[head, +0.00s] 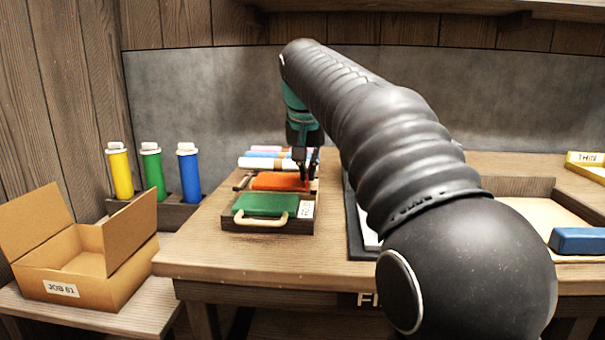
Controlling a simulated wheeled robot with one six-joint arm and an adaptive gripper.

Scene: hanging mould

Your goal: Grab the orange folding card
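The orange folding card (272,181) lies in a wooden tray (248,223) on the bench, between a green piece with a pale handle (262,205) and several pale rolls behind. It looks flat, with its right end partly hidden by my gripper. My gripper (305,176) points down from the teal wrist over that right end. Its dark fingers are at or very near the orange surface. They are small and overlap the card from this side, so I cannot tell whether they are open or touching it.
A blue block (578,241) sits at right. Bare bench lies left of the tray.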

